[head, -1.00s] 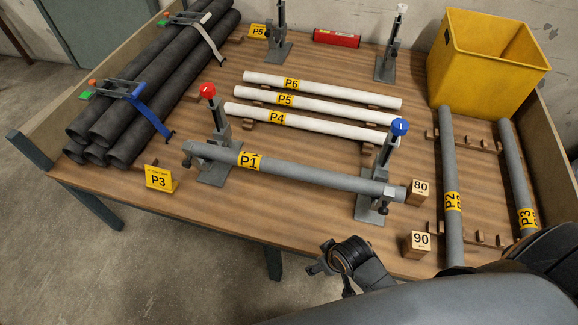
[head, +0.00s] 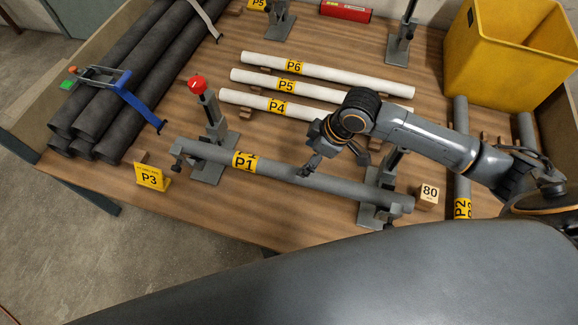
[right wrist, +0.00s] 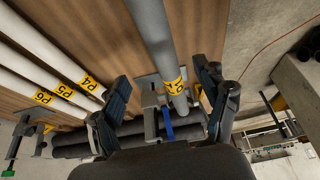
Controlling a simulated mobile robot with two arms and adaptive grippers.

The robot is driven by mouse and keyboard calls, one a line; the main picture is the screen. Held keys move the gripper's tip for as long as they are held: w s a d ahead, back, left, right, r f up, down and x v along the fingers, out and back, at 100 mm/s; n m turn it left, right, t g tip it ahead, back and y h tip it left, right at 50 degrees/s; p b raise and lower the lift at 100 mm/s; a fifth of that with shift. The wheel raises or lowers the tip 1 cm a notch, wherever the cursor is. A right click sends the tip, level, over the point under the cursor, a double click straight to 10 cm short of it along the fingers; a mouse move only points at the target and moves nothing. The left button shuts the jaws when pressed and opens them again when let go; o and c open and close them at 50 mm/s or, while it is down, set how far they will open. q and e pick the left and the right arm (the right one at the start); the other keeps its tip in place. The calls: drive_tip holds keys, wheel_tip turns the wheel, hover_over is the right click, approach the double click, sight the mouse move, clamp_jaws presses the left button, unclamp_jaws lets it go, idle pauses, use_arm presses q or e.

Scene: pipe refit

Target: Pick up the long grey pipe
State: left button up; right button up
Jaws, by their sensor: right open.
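The grey pipe marked P1 (head: 290,178) lies across two grey clamp stands near the table's front. Its left stand has a red knob (head: 197,84); my right arm covers the top of its right stand (head: 380,190). My right gripper (head: 312,163) is open and empty above the pipe, right of the P1 label. In the right wrist view the P1 pipe (right wrist: 158,35) runs between the spread fingers (right wrist: 170,95); I cannot tell whether they touch it. Grey pipes P2 (head: 461,150) and P3 (head: 526,128) lie at the right. My left gripper is not in view.
White pipes P6 (head: 340,76), P5 (head: 330,92) and P4 (head: 245,99) lie behind P1. A strapped stack of dark pipes (head: 120,80) is at the left. A yellow bin (head: 510,55) stands back right. The 80 block (head: 428,196) is by P1's right end.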

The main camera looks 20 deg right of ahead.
sight(292, 170)
drive_tip(key=x, duration=0.6)
drive_tip(key=shift+w, duration=0.1)
drive_tip(key=shift+a+f, duration=0.15)
drive_tip(key=shift+f, duration=0.1)
drive_tip(key=x, duration=0.4)
drive_tip(key=shift+w+f, duration=0.1)
drive_tip(key=shift+f, duration=0.05)
drive_tip(key=shift+w+a+f, duration=0.1)
drive_tip(key=shift+a+f, duration=0.05)
drive_tip(key=shift+f, duration=0.3)
drive_tip(key=shift+c, duration=1.3)
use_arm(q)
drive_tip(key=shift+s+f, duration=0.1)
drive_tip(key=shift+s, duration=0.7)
use_arm(e)
clamp_jaws()
